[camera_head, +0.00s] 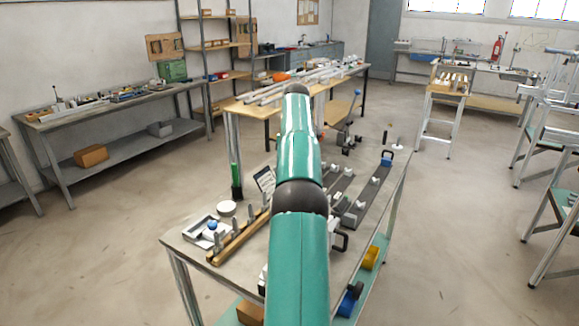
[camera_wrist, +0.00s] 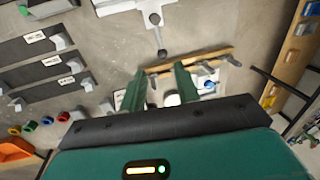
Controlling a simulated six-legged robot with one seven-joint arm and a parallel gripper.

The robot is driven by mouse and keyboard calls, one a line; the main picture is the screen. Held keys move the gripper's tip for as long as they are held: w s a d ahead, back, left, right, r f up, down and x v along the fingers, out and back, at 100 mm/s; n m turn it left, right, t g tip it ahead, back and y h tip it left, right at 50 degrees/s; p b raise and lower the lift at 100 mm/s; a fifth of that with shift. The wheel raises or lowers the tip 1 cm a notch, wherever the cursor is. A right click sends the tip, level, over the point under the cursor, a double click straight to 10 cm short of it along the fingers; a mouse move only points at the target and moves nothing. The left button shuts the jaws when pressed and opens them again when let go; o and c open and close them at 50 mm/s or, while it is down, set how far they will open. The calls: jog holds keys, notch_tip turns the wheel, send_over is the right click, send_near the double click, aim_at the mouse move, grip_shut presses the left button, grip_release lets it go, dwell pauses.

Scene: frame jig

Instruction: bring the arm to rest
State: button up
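My gripper (camera_wrist: 159,70) shows in the wrist view as two green fingers with a clear gap between them. It is open and nothing is held in it. It points down over the workbench (camera_head: 185,254), and a small white round piece (camera_wrist: 172,99) shows between the fingers. A wooden bar with upright pegs (camera_wrist: 205,58) passes beyond the fingertips; contact cannot be told. In the head view my teal arm stretches forward over the bench, and the gripper is hidden.
A grey tray with a blue knob (camera_head: 205,231) lies at the bench's left. Dark labelled bars (camera_head: 368,200) lie at its right. A tall green and black thing (camera_head: 236,182) stands near the back edge. Another bench with long metal profiles (camera_head: 262,98) stands behind; open floor lies left.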

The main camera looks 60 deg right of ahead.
jog(key=shift+r, duration=0.1)
dwell(0.6)
jog(key=w+a+r+h, duration=0.1)
jog(key=w+a+r, duration=0.25)
jog(key=a, duration=0.35)
jog(key=w+a+r, duration=0.3)
jog(key=w+a, duration=0.1)
jog(key=a, duration=0.4)
jog(key=w+a+r+h, duration=0.1)
jog(key=w+a+r, duration=0.25)
jog(key=a, duration=0.35)
jog(key=s+a+t+h, duration=0.1)
jog(key=s+a+t, duration=0.1)
jog(key=a, duration=1.4)
jog(key=s+a+f+t, duration=0.1)
jog(key=s+a+f, duration=0.4)
jog(key=a, duration=0.5)
jog(key=s+a+f+t, duration=0.2)
jog(key=s+a+f, duration=0.4)
jog(key=s+a, duration=0.4)
jog(key=shift+s+a+t+y, duration=0.15)
jog(key=shift+a+t+y, duration=0.15)
jog(key=shift+a+y, duration=0.15)
jog(key=shift+f, duration=0.1)
jog(key=c, duration=0.3)
grip_shut()
